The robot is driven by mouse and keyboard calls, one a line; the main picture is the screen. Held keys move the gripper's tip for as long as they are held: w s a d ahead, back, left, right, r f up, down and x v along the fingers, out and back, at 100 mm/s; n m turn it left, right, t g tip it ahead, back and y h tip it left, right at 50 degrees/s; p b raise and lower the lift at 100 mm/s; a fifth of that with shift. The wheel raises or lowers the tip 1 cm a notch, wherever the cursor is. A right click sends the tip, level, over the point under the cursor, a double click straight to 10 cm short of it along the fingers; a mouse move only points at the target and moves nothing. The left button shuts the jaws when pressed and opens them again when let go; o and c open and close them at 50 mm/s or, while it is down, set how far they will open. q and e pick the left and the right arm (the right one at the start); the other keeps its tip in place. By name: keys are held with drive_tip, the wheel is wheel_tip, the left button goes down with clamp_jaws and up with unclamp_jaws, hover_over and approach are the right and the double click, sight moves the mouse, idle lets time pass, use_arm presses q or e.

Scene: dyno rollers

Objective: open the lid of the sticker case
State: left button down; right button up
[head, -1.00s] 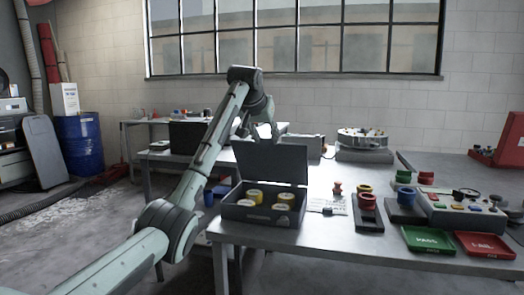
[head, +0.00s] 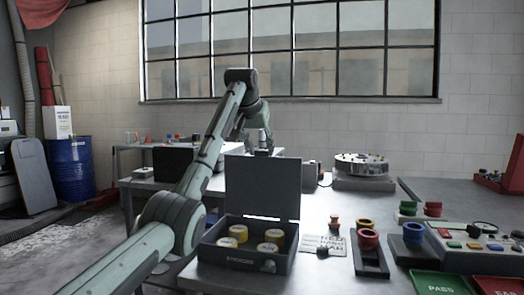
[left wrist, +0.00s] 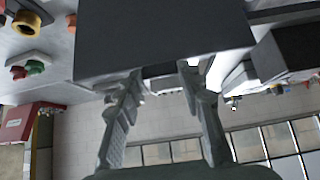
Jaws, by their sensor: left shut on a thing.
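The sticker case (head: 246,261) is a dark grey box on the near left end of the table, holding several yellow-and-white rolls (head: 274,237). Its lid (head: 262,187) stands raised, roughly upright, along the back of the case. My left gripper (head: 264,150) is at the lid's top edge, partly hidden behind it, and is shut on the lid. In the left wrist view the two fingers (left wrist: 162,76) reach to the edge of the dark lid panel (left wrist: 160,35); the exact contact is hard to see. My right gripper is not in view.
Right of the case are a printed sheet (head: 325,246), a dark holder with colored rings (head: 368,255), a button panel (head: 475,245) and a green tray (head: 440,284). A round device (head: 361,165) stands behind. A second table (head: 140,186) is at back left.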

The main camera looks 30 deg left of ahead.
use_arm(q)
drive_tip(key=shift+w+a+r, duration=0.1)
drive_tip(key=shift+r, duration=0.2)
drive_tip(key=c, duration=1.1)
unclamp_jaws()
drive_tip(key=shift+r, duration=0.1)
drive_tip(key=shift+o, duration=0.7)
drive_tip(key=v, duration=1.1)
drive_tip(key=shift+s, duration=0.45)
drive_tip(key=shift+r, duration=0.1)
